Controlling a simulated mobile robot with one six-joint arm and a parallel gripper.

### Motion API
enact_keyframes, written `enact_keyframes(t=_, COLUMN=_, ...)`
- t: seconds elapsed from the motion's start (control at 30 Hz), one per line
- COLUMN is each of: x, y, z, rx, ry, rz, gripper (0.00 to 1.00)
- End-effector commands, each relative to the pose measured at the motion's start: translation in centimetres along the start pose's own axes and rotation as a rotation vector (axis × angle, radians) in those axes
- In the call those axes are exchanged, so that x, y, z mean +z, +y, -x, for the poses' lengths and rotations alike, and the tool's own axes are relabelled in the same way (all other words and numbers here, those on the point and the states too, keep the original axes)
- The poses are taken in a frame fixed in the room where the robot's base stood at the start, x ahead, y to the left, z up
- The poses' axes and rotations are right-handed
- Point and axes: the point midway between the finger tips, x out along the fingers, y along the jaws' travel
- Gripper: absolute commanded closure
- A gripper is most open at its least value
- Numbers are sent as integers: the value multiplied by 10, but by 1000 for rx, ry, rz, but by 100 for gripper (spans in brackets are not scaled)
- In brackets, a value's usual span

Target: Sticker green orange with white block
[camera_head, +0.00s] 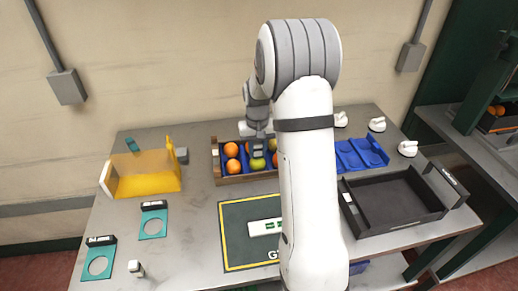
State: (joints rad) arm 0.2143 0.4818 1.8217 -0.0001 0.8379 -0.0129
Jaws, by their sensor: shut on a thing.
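A green orange (257,164) is in the wooden crate (231,179), among several orange-coloured ones. My gripper (258,152) is over the crate, pointing down, with its fingers at the top of the green orange and shut on it. The fingertips are small here and partly hard to make out. A white block with a green mark (262,227) lies on the dark green mat (237,252), partly hidden by my arm. A small pale block with a dark part (137,268) stands at the front left of the table.
A yellow open bin (150,184) and two teal ring holders (153,222) are at left. A blue tray (361,154), several white knobbed pieces (377,124) and an empty black tray (398,203) are at right. My arm hides the middle.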

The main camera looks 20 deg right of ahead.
Motion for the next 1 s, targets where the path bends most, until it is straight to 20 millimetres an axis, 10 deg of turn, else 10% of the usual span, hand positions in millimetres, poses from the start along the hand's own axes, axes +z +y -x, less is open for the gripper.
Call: enact_keyframes(t=1.0, x=0, y=-1, z=-9, rx=0, ry=0, rz=2, gripper=96)
